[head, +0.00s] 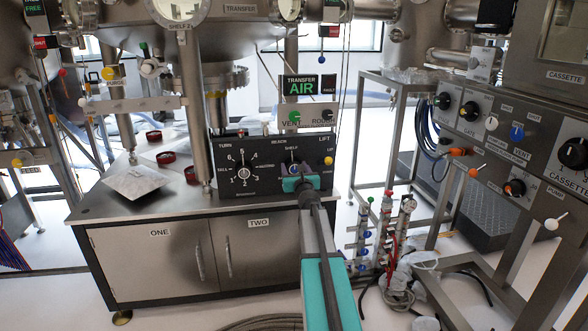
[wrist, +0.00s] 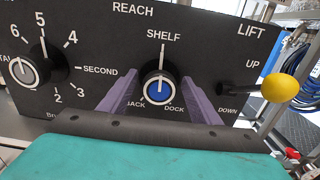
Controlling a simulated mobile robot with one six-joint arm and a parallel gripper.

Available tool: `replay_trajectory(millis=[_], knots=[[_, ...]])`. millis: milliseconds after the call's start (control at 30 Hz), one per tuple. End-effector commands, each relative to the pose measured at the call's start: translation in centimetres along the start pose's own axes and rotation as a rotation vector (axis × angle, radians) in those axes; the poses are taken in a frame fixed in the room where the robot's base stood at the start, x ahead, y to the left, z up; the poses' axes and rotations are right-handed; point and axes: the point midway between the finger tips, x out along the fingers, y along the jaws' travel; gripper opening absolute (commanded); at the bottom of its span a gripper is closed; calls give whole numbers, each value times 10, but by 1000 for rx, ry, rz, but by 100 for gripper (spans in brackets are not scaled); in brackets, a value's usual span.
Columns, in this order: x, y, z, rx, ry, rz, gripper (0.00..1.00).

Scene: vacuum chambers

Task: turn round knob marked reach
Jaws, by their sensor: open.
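The round knob marked REACH (wrist: 160,88) is black with a blue centre and a white pointer line. It sits on a dark panel, and its pointer aims up at SHELF; the lower labels read BACK, partly hidden, and DOCK. My gripper (wrist: 162,96) has its two purple fingers apart, one on each side of the knob. I cannot tell whether they touch it.
Left of the knob is a numbered TURN dial (wrist: 22,72), which also shows in the head view (head: 243,173). Right of it is the LIFT lever with a yellow ball (wrist: 279,88), close to the right finger. The steel bench (head: 100,207) carries several dark red rings.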

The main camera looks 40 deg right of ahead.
Motion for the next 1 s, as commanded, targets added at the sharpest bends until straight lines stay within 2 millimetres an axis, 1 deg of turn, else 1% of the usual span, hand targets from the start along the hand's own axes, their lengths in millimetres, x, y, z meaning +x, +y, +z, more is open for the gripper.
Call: replay_trajectory(millis=[133, 433, 467, 600, 700, 1000], knots=[[5, 0, 0, 0, 0, 0, 57], [5, 0, 0, 0, 0, 0, 57], [5, 0, 0, 0, 0, 0, 56], [5, 0, 0, 0, 0, 0, 32], [5, 0, 0, 0, 0, 0, 18], [5, 1, 0, -26, 0, 1, 18]])
